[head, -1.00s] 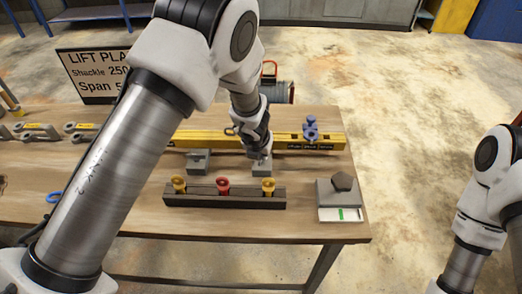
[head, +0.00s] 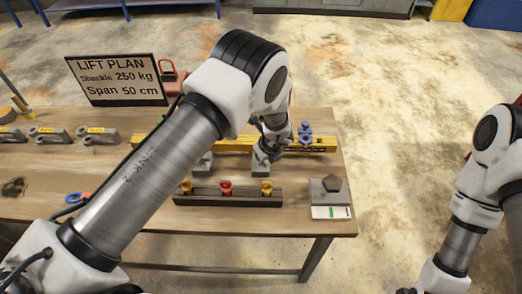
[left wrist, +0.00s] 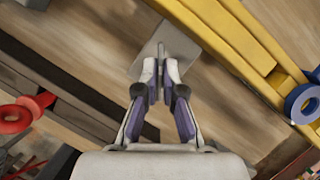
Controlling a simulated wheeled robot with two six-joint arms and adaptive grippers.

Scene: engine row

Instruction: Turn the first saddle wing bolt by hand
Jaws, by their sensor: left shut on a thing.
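A long yellow beam (head: 235,146) lies across the table. A blue saddle-like part (head: 304,132) sits on its right part and shows as a blue ring in the left wrist view (left wrist: 305,103). My left gripper (head: 262,152) is at a grey block (head: 261,169) in front of the beam. In the left wrist view its fingers (left wrist: 160,75) are shut on a thin grey upright piece (left wrist: 163,48) above a flat grey plate (left wrist: 183,57). Whether this piece is a wing bolt I cannot tell. The gripper is apart from the blue part. My right gripper is out of view.
A dark rack (head: 244,200) with red and yellow parts stands in front. A grey block with a dark knob (head: 330,186) is near the right table edge. Grey shackles (head: 97,136) and a lift plan sign (head: 116,79) are at left. My left arm hides part of the table.

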